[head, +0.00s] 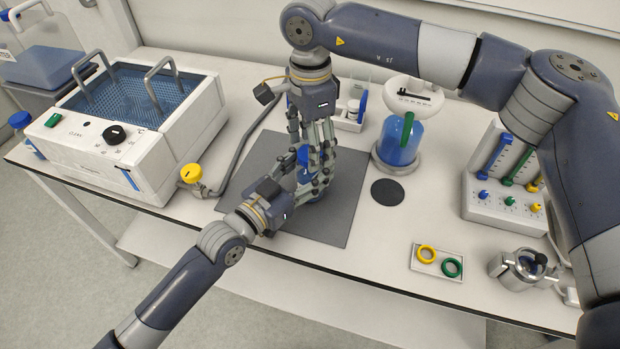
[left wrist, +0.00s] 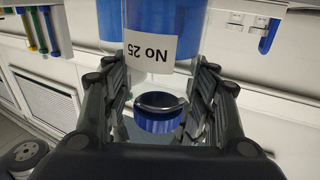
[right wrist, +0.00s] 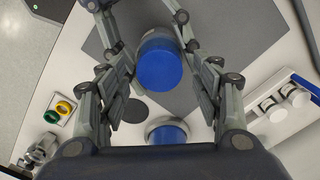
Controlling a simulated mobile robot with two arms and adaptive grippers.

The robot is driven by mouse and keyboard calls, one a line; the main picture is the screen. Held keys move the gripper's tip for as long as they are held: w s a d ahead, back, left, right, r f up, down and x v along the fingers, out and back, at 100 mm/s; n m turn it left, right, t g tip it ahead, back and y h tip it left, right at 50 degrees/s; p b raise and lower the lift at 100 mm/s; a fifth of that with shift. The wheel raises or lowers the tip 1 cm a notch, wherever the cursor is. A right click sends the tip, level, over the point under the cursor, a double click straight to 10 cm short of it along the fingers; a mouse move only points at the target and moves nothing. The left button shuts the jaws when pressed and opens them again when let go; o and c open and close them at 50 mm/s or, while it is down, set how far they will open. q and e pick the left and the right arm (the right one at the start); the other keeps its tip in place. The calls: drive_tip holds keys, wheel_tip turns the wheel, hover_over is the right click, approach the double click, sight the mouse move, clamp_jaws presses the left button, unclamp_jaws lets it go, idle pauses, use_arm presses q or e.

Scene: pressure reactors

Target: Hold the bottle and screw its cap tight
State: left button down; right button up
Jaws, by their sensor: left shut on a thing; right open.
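The bottle (head: 304,176) stands upright on the dark grey mat, largely hidden by my grippers in the head view. In the left wrist view it appears upside down, with blue liquid and a white "No 25" label (left wrist: 150,45). Its blue cap (left wrist: 160,122) sits at the neck; how tight it is I cannot tell. My left gripper (head: 313,182) is shut around the bottle's body from the side. My right gripper (head: 314,145) points down from above, open, its fingers on either side of the cap (right wrist: 160,64). In the right wrist view the fingers look apart from the cap.
A water bath (head: 140,120) stands at the left, a yellow-capped hose fitting (head: 191,174) beside it. Behind the mat (head: 262,150) are a small rack (head: 352,112) and a blue-filled vessel (head: 398,143). Yellow and green rings (head: 437,262) lie front right, near a metal vessel (head: 518,268).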

drive_tip(key=shift+r, duration=1.7)
drive_tip(key=shift+c, duration=0.4)
drive_tip(key=shift+r, duration=1.75)
drive_tip(key=shift+f, duration=0.1)
drive_tip(key=shift+f, duration=3.9)
drive_tip(key=shift+c, duration=0.4)
drive_tip(key=c, duration=1)
drive_tip(key=o, duration=1.2)
drive_tip(key=shift+c, duration=0.2)
